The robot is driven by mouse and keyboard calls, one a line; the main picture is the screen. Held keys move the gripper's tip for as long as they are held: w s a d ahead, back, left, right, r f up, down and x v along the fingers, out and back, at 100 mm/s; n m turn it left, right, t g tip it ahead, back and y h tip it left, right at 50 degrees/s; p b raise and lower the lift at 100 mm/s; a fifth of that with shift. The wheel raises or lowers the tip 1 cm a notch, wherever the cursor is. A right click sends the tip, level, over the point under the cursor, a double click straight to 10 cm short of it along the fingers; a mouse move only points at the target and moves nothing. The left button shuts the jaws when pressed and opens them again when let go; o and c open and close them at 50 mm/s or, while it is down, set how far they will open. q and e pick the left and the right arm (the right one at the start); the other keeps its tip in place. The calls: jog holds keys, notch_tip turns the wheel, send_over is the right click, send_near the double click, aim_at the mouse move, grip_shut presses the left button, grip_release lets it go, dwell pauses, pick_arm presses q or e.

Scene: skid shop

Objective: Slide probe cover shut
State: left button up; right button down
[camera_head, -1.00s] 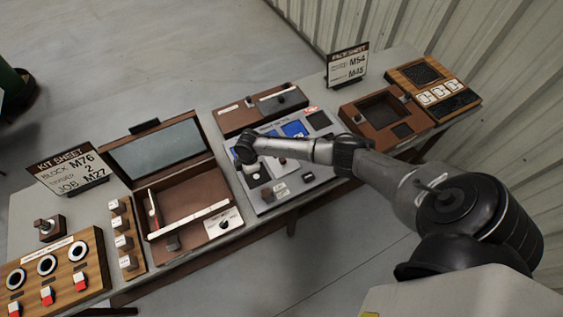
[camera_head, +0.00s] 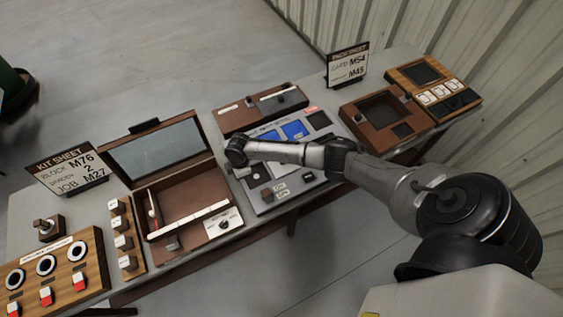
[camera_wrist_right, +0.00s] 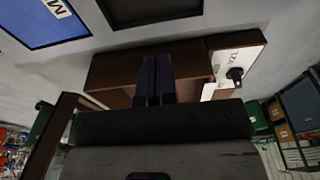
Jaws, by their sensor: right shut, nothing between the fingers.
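A long brown box (camera_head: 238,118) lies at the back of the table, behind the grey console. In the right wrist view my right gripper (camera_wrist_right: 153,80) is shut and empty, in front of a brown box (camera_wrist_right: 112,68). Whether they touch is unclear. My left gripper is out of view.
The grey console (camera_head: 262,208) with blue screens is under my right arm. An open brown case (camera_head: 181,200) stands to its left, with its lid raised. A brown tray (camera_head: 362,122) and a wooden panel (camera_head: 410,75) stand to the right.

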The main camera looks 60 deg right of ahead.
jog(key=shift+w+a, duration=0.2)
jog(key=shift+a, duration=0.1)
dwell(0.4)
jog(key=shift+w+a+b, duration=0.15)
jog(key=shift+w+a, duration=0.25)
jog(key=shift+a, duration=0.25)
jog(key=shift+w+a+b, duration=0.15)
jog(key=shift+w+a, duration=0.2)
jog(key=shift+a, duration=0.3)
jog(key=shift+s+d+r+p, duration=0.1)
jog(key=shift+s+d+p, duration=0.1)
jog(key=shift+d+p, duration=0.2)
notch_tip(320, 180, up, 8)
jog(key=p, duration=0.7)
dwell(0.4)
